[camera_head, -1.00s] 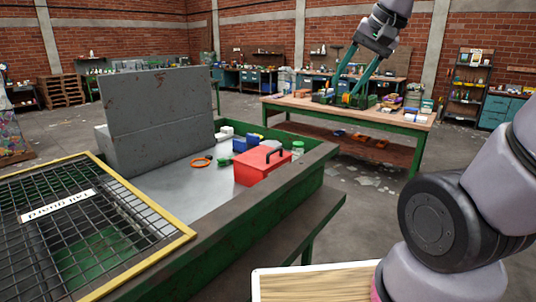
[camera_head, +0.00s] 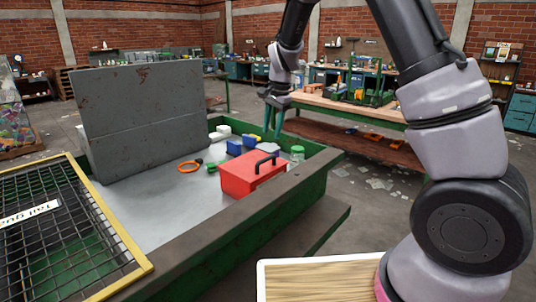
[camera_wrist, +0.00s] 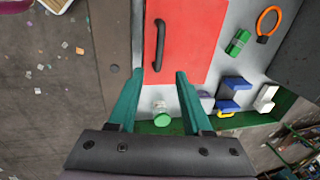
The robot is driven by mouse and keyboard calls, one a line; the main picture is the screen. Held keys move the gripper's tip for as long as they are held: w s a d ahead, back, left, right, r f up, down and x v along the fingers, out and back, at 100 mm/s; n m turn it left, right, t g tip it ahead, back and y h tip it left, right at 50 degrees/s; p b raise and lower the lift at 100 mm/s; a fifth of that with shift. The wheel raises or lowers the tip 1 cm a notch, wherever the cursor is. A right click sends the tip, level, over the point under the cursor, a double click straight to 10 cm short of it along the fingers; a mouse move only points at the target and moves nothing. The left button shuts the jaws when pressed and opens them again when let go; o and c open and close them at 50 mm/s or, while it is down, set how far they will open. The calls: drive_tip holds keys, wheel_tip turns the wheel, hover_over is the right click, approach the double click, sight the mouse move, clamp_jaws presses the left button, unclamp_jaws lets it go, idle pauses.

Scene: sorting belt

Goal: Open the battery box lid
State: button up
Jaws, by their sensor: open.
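A red box (camera_head: 240,180) with a black bar handle (camera_head: 265,162) on its top, seemingly the battery box, stands on the grey belt surface with its top closed. In the wrist view the red top (camera_wrist: 195,40) and the handle (camera_wrist: 158,45) lie just beyond my fingertips. My gripper (camera_head: 275,122) hangs beyond the box in the head view, pointing down. In the wrist view my gripper (camera_wrist: 156,82) is open, its two green fingers apart with nothing held between them. Any hinge or latch is not clear.
A jar with a green lid (camera_head: 298,151) stands close to the box. Blue blocks (camera_head: 235,147), an orange ring (camera_head: 186,168) and a green block (camera_head: 211,167) lie nearby. A tall grey panel (camera_head: 140,120) and a yellow-framed mesh guard (camera_head: 122,240) stand left.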

sight(268, 158)
drive_tip(key=f, duration=0.3)
drive_tip(key=a+f, duration=0.1)
drive_tip(key=f, duration=0.2)
drive_tip(key=w+f, duration=0.1)
drive_tip(key=f, duration=0.2)
drive_tip(key=shift+w+a+f, duration=0.1)
drive_tip(key=shift+a+f, duration=0.1)
drive_tip(key=shift+f, duration=0.15)
clamp_jaws()
idle(0.9)
